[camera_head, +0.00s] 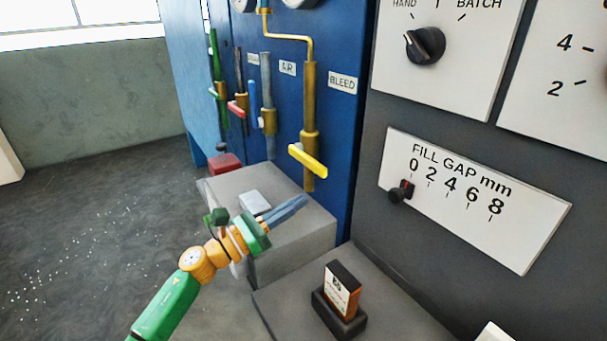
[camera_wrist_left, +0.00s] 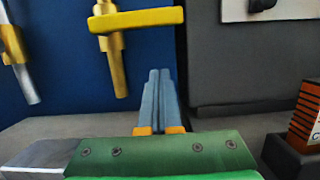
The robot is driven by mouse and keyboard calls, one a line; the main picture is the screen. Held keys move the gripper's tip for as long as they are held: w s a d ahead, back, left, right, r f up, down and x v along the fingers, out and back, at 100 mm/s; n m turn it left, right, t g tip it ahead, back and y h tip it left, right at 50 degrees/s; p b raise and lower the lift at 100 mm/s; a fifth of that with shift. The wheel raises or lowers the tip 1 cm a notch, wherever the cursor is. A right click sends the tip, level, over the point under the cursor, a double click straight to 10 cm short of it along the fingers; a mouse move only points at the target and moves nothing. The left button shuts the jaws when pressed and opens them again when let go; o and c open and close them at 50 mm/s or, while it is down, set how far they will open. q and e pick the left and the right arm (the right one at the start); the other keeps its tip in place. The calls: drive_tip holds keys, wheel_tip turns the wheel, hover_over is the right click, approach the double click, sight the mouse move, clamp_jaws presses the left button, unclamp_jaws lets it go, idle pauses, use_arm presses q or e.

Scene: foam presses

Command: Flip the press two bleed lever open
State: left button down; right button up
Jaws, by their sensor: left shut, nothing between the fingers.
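The bleed lever is a yellow handle (camera_head: 308,160) on a brass valve and pipe (camera_head: 309,110), beside the BLEED label (camera_head: 343,80) on the blue panel. In the left wrist view the yellow lever (camera_wrist_left: 140,19) lies crosswise over the brass pipe, near the top of the picture. My left gripper (camera_head: 300,202) is shut and empty, with its grey-blue fingers below the lever and apart from it. In the left wrist view the closed fingers (camera_wrist_left: 160,85) point toward the panel, under the lever's right half. My right gripper is not in view.
A grey block (camera_head: 290,238) lies under the gripper. A small boxed item (camera_head: 342,288) stands in a dark holder at front right. The FILL GAP plate (camera_head: 470,200) is on the right.

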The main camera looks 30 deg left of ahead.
sight(306, 160)
use_arm(q)
drive_tip(key=shift+w+d+r+p, duration=0.2)
drive_tip(key=shift+w+r, duration=0.1)
drive_tip(key=shift+w, duration=0.15)
drive_tip(key=shift+w+d+r+p, duration=0.15)
drive_tip(key=shift+w+r, duration=0.15)
drive_tip(key=shift+w, duration=0.15)
wheel_tip(306, 160, up, 3)
drive_tip(key=p, duration=0.3)
drive_tip(key=shift+r, duration=0.2)
drive_tip(key=shift+w, duration=0.15)
drive_tip(key=shift+n, duration=0.3)
